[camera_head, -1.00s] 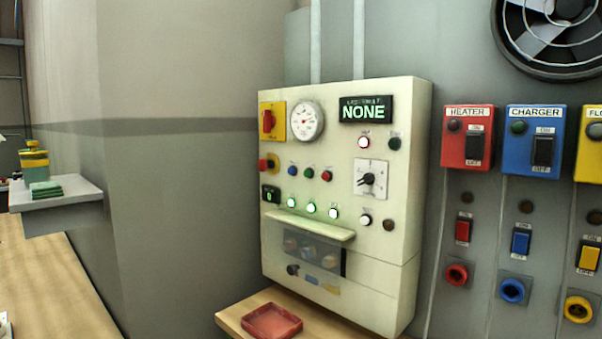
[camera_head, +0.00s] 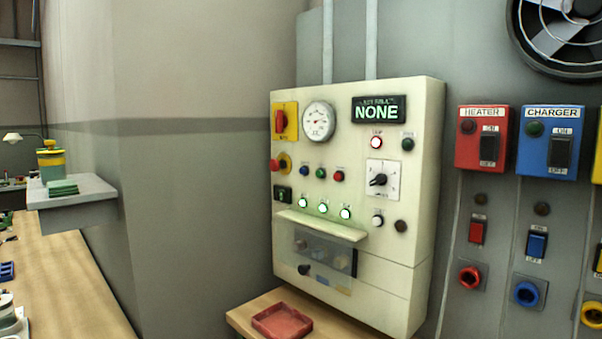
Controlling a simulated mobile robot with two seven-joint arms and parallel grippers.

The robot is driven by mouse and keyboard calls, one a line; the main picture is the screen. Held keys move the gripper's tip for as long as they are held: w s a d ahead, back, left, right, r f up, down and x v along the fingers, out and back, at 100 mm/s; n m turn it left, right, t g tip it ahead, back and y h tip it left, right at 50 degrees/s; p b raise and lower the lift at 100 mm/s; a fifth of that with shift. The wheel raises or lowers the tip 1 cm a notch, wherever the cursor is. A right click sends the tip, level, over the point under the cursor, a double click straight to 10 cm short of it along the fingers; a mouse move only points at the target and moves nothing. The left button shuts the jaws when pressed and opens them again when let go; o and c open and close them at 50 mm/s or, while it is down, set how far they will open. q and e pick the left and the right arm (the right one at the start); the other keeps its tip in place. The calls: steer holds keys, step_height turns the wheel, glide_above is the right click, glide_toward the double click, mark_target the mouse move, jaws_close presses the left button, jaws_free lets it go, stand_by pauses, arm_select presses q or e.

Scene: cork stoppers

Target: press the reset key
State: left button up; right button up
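A cream control panel (camera_head: 425,200) is fixed to the grey wall right of centre. Its display (camera_head: 378,109) reads NONE. A row of small blue (camera_head: 304,171), green (camera_head: 320,173) and red (camera_head: 339,176) buttons is mid-panel; their labels are too small to read, so I cannot tell which one is the reset key. Three lamps (camera_head: 323,209) below glow green-white, and a lamp (camera_head: 376,143) under the display is lit white with a reddish rim. A round gauge (camera_head: 318,121), a red switch on a yellow plate (camera_head: 291,121) and a dial (camera_head: 379,180) also show. Neither gripper is in view.
A ledge (camera_head: 250,315) with a red tray (camera_head: 282,321) juts out below the panel. Red HEATER (camera_head: 466,151) and blue CHARGER (camera_head: 530,155) boxes are at right, beneath a fan (camera_head: 560,35). A shelf (camera_head: 75,195) and wooden bench (camera_head: 60,275) are at left.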

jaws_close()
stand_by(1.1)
